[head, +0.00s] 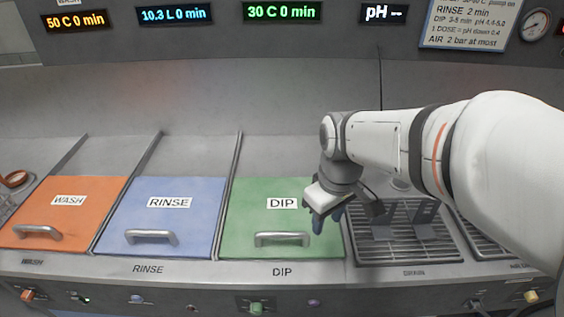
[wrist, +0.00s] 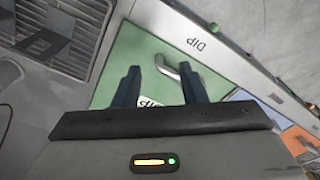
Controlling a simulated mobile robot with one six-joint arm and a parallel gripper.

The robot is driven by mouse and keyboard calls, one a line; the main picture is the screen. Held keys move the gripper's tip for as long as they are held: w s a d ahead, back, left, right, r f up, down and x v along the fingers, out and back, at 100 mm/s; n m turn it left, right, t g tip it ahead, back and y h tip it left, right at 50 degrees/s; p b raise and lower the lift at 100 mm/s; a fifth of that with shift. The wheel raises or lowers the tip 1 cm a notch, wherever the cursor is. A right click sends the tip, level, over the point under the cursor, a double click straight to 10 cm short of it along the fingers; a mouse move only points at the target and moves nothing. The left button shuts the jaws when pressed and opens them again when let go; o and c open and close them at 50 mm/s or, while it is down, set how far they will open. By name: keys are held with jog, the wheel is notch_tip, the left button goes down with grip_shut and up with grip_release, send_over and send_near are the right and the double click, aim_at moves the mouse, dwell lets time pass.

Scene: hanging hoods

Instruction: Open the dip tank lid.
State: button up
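The dip tank lid (head: 249,215) is a green panel labelled DIP, lying flat and closed between the blue lid and the grated drain. Its grey bar handle (head: 282,238) runs along the front part of the lid. In the wrist view the lid (wrist: 133,48) and handle (wrist: 172,68) show beyond my fingers. My gripper (head: 327,222) is over the right part of the lid, to the right of the handle. In the wrist view my gripper (wrist: 160,85) has its two dark fingers spread apart with nothing between them.
The blue RINSE lid (head: 162,212) and orange WASH lid (head: 64,208) lie closed to the left. The drain grate (head: 408,245) with upright grey brackets is to the right. A raised metal divider (head: 231,190) runs along the green lid's left edge. Displays hang above.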

aim_at(285, 233)
jog(key=w+a+f+n+g+p, duration=0.2)
jog(key=w+a+f+n+g, duration=0.15)
jog(key=w+a+n, duration=0.6)
jog(key=shift+n+t, duration=0.25)
jog(key=shift+n, duration=0.4)
jog(key=s+f, duration=0.1)
jog(key=f, duration=0.1)
jog(key=s+d+f, duration=0.1)
jog(key=f, duration=0.5)
jog(key=shift+s+d, duration=0.2)
jog(key=shift+s, duration=0.2)
grip_shut()
jog(key=shift+r, duration=0.1)
